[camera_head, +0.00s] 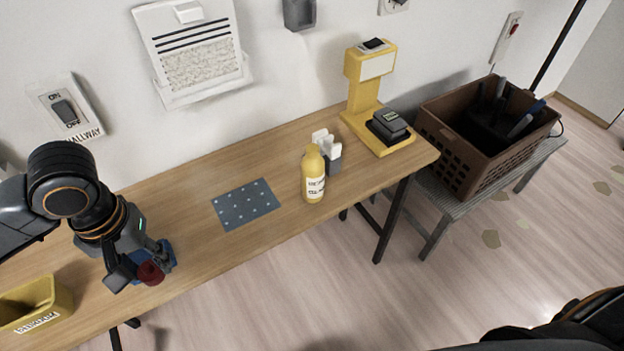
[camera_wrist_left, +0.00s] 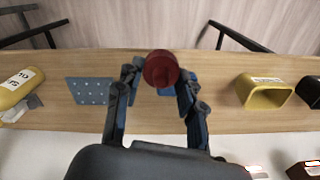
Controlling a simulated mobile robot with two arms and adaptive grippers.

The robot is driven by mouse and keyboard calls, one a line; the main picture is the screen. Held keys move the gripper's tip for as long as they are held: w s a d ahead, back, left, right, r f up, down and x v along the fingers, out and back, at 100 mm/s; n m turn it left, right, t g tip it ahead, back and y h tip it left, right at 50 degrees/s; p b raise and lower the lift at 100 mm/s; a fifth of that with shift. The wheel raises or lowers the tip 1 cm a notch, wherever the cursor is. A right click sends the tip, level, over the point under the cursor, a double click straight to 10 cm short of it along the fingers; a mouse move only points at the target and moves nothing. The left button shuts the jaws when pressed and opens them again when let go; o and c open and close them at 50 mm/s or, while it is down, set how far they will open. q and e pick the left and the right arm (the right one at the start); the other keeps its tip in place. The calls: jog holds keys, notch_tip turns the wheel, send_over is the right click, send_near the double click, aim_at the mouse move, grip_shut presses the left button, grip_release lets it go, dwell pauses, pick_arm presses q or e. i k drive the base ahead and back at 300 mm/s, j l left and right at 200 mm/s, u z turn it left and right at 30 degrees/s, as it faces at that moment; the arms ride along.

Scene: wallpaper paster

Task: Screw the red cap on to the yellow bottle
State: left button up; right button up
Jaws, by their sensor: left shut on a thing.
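The red cap (camera_head: 151,272) is held between the fingertips of my left gripper (camera_head: 144,266), at the left part of the table. The left wrist view shows the cap (camera_wrist_left: 161,68) between the two fingers of that gripper (camera_wrist_left: 158,80). The yellow bottle (camera_head: 313,178) stands upright on the table, right of the middle, well apart from my gripper. Its white label faces the front. It also shows at the left edge of the left wrist view (camera_wrist_left: 16,90). My right gripper is not in view.
A blue item (camera_head: 167,255) lies below my left gripper, partly hidden. A dotted blue-grey mat (camera_head: 246,205) lies between gripper and bottle. White-topped small containers (camera_head: 331,155) stand close behind the bottle. A yellow bin (camera_head: 40,300), a yellow stand (camera_head: 362,95) and a brown crate (camera_head: 485,165) are farther out.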

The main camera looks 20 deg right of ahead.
aim_at(313, 165)
jog(key=i+j, duration=0.15)
jog(key=j, duration=0.25)
jog(key=i+j, duration=0.1)
jog(key=j, duration=0.25)
jog(key=i+j, duration=0.15)
jog(key=j, duration=0.25)
jog(key=z, duration=1.25)
